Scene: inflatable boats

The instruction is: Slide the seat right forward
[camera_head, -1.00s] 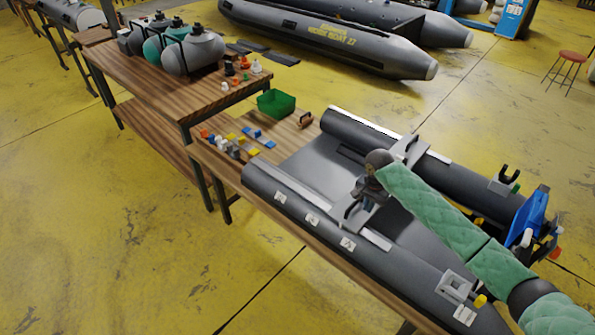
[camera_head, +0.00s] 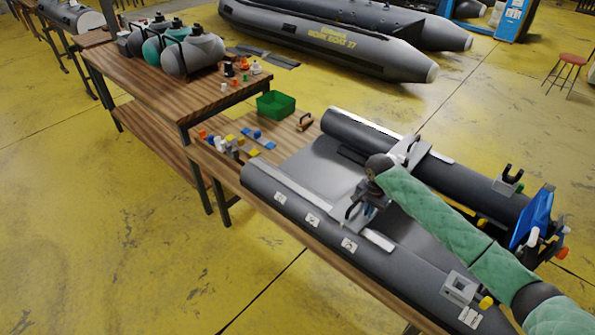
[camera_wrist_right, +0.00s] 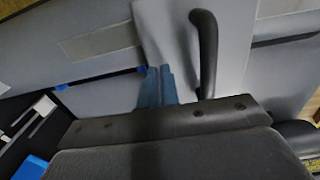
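The seat (camera_head: 401,152) is a light grey plank lying across the two tubes of the grey boat (camera_head: 443,190) on the workbench. A black handle (camera_head: 413,140) stands at its far end and another (camera_head: 352,208) at its near end. My right gripper (camera_head: 369,209) is low over the near part of the seat, partly hidden by my wrist. In the right wrist view its blue-grey fingers (camera_wrist_right: 159,85) are close together, with nothing visible between them. A black handle (camera_wrist_right: 205,50) rises just right of the fingers; I cannot tell whether they touch. My left gripper is out of view.
Loose small parts (camera_head: 230,143) and a green bin (camera_head: 276,104) occupy the bench beyond the boat's far-left end. A blue part (camera_head: 534,216) and grey brackets (camera_head: 459,287) stand toward its right end. Light strips (camera_head: 378,239) run along both tubes.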

